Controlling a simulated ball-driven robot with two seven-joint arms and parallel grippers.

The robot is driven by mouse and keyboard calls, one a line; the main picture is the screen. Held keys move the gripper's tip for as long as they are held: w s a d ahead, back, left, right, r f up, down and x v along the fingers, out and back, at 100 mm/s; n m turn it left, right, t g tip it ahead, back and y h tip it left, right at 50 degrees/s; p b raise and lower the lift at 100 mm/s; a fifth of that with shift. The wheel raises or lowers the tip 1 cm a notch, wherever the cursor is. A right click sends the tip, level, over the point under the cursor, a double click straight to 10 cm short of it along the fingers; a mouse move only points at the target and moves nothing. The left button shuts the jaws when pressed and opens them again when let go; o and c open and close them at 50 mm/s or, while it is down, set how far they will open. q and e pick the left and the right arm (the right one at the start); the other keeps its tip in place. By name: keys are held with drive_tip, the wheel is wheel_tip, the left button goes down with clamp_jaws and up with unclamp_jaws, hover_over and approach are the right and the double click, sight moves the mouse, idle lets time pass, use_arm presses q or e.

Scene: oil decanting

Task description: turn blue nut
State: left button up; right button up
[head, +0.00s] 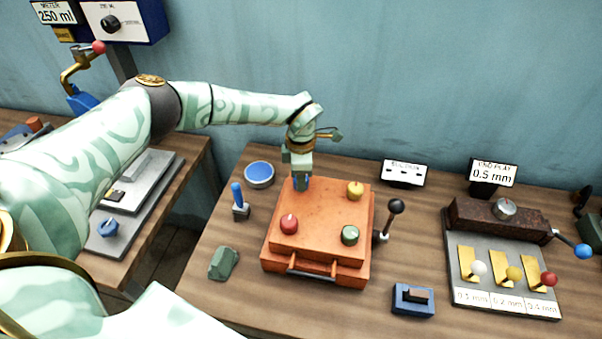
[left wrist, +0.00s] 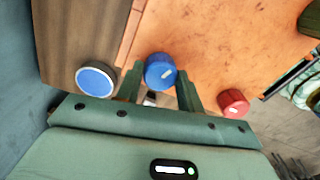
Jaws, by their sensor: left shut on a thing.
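The blue nut (left wrist: 160,72) is a round blue knob with a pale mark on the orange box (left wrist: 215,45). In the head view the nut (head: 301,183) sits at the box's (head: 320,222) back left corner, partly hidden under my left gripper. My left gripper (head: 300,176) points down over it. In the left wrist view the fingers (left wrist: 161,90) stand on either side of the nut, shut on it. The red nut (head: 289,223), green nut (head: 350,235) and yellow nut (head: 355,190) are on the same box. My right gripper is not in view.
A black-knobbed lever (head: 396,207) stands at the box's right side. A blue-topped round dish (head: 259,174) is left of the box. A blue-handled tool (head: 238,199), a green block (head: 223,263) and a blue switch box (head: 414,300) stand around it. A gauge fixture (head: 500,217) is at right.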

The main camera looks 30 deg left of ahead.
use_arm(q)
drive_tip(key=shift+w+r+m, duration=0.15)
drive_tip(key=shift+m, duration=0.75)
drive_tip(key=o, duration=1)
wheel_tip(320, 180, up, 16)
drive_tip(key=shift+r+p, duration=0.1)
drive_tip(key=shift+p, duration=0.35)
